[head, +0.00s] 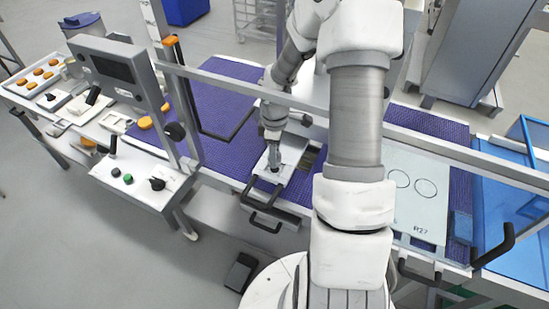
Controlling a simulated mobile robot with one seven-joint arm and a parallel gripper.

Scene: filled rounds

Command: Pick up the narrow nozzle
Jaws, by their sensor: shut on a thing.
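My gripper (273,160) points down over a pale plate (297,150) at the front of the purple conveyor, near the middle of the view. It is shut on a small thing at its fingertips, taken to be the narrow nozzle. The nozzle is too small and too much covered by the fingers to make out its shape. I cannot tell whether it is clear of the plate or still touching it. My arm hides part of the area to the right of the plate.
A purple conveyor (225,100) runs behind a metal rail. A control box (140,180) with buttons and a screen (105,65) stand left. A white board marked R27 (415,200) and blue bins (510,200) lie right. Orange rounds (38,71) sit far left.

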